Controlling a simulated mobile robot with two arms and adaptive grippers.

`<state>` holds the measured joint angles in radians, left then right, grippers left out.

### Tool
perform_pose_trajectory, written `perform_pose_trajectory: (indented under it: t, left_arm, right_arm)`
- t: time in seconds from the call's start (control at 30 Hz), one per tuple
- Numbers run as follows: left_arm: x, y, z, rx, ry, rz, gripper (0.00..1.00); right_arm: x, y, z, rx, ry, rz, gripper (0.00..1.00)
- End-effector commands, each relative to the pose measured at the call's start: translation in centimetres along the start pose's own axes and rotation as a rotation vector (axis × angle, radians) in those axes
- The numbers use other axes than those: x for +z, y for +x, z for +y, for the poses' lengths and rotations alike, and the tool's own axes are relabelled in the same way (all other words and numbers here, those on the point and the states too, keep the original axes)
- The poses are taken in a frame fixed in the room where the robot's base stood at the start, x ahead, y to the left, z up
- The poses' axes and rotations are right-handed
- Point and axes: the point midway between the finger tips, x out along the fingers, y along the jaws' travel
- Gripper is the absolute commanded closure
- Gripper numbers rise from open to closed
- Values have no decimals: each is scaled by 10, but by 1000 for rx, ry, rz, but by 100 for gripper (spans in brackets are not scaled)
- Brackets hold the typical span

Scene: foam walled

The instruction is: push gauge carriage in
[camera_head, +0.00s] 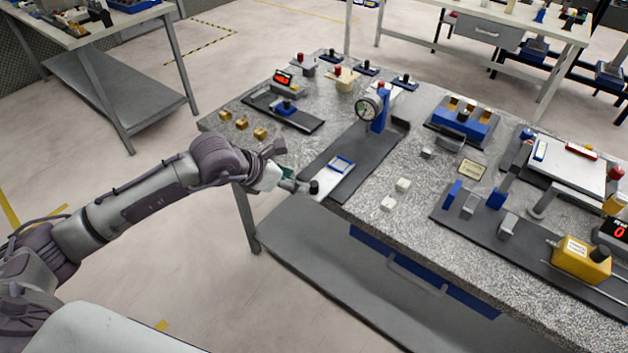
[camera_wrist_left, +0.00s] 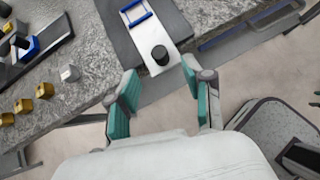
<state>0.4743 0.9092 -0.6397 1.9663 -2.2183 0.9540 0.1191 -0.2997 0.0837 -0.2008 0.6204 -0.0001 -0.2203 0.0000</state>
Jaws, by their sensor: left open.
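The gauge carriage (camera_head: 328,176) is a pale flat plate with a blue frame and an upright black knob (camera_head: 313,187) at its near end. It lies on a dark track (camera_head: 362,158), its near end at the table edge. A dial gauge (camera_head: 368,108) on a blue post stands at the far end of the track. In the left wrist view the carriage (camera_wrist_left: 147,27) and knob (camera_wrist_left: 160,55) show ahead of my left gripper (camera_wrist_left: 160,70). That gripper (camera_head: 292,181) is open, its teal-padded fingers on either side of the knob's line. Contact cannot be told. My right gripper is not in view.
Brass blocks (camera_head: 242,124) and a dark slide with a blue carriage (camera_head: 286,107) are left of the track. White cubes (camera_head: 388,203) lie to its right. A fixture with a yellow block (camera_head: 580,258) stands farther right. Open floor lies before the table.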

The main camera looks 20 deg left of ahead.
Motion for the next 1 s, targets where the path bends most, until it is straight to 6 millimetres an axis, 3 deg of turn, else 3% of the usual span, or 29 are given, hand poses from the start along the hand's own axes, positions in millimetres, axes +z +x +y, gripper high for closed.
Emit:
perform_pose_trajectory:
  t: [0.2, 0.4, 0.83, 1.0]
  left_arm:
    - [2, 46, -1, -3, -5, -1, 49]
    - [1, 74, 0, -2, -3, -2, 49]
    - [0, 84, 0, -1, -1, -1, 49]
    - [0, 84, 0, -1, -1, -1, 77]
  right_arm:
    - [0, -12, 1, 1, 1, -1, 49]
    - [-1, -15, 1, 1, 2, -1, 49]
    - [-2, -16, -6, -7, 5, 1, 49]
    - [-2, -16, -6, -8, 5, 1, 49]
